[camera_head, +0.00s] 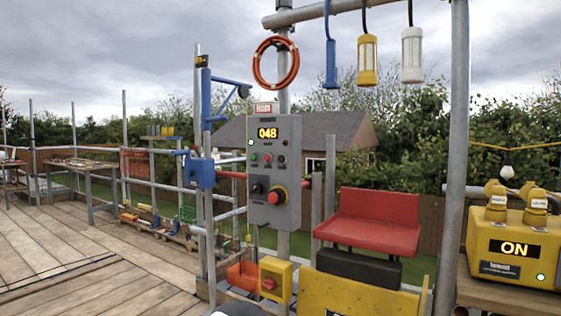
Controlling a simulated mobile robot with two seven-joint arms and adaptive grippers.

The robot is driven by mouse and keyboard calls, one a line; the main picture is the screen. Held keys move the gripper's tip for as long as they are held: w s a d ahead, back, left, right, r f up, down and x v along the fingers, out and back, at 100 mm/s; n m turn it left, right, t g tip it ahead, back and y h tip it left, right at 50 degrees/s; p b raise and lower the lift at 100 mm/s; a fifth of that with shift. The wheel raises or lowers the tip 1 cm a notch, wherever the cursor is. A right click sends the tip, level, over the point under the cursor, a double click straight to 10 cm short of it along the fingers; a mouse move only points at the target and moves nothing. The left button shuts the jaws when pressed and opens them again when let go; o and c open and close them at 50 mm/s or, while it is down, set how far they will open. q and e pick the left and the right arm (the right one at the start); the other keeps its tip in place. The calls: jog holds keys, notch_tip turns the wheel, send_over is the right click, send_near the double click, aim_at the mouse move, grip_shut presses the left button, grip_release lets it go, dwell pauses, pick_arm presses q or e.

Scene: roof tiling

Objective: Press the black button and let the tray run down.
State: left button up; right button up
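A grey control box (275,172) is mounted on a post in the middle of the view. Its display (267,133) reads 048. Below the display is a row of small round controls, with a green one (254,157) at the left. Lower on the box are a dark control (257,188) and a large red mushroom button (274,196) on a yellow collar. I cannot tell which control is the black button. No tray can be made out for certain. Neither gripper is in view.
A yellow box (275,280) with a red button stands below the control box. A red seat-like piece (372,221) is to the right. A yellow unit (510,248) reading ON stands at the far right. Wooden decking (90,262) is open at the left.

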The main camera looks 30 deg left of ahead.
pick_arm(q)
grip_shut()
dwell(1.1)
